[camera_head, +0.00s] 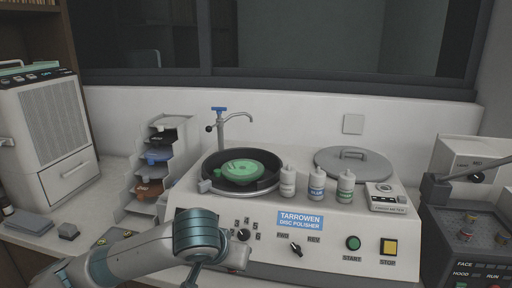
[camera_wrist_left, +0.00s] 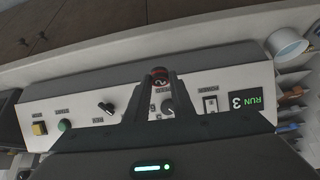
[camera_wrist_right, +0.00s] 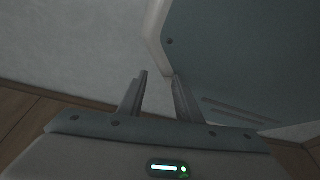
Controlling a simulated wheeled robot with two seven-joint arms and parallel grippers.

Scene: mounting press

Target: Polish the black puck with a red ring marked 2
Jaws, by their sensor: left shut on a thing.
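My left gripper (camera_wrist_left: 159,84) is shut on a small dark puck (camera_wrist_left: 158,74) with red on it and what looks like a 2; the fingers cover much of it. It is in front of the disc polisher's panel (camera_wrist_left: 85,108). In the head view my left arm reaches in from the lower left, and the fingertips and puck cannot be made out. The polisher (camera_head: 335,230) has a black bowl (camera_head: 211,163) with a green disc (camera_head: 250,167) inside. My right gripper (camera_wrist_right: 160,80) is open and empty, low beside a blue-grey surface.
Three bottles (camera_head: 316,187) stand right of the bowl, before a round grey lid (camera_head: 352,163). A tap (camera_head: 221,130) rises behind the bowl. A stepped rack (camera_head: 150,165) stands left. Another machine (camera_head: 470,235) stands at right.

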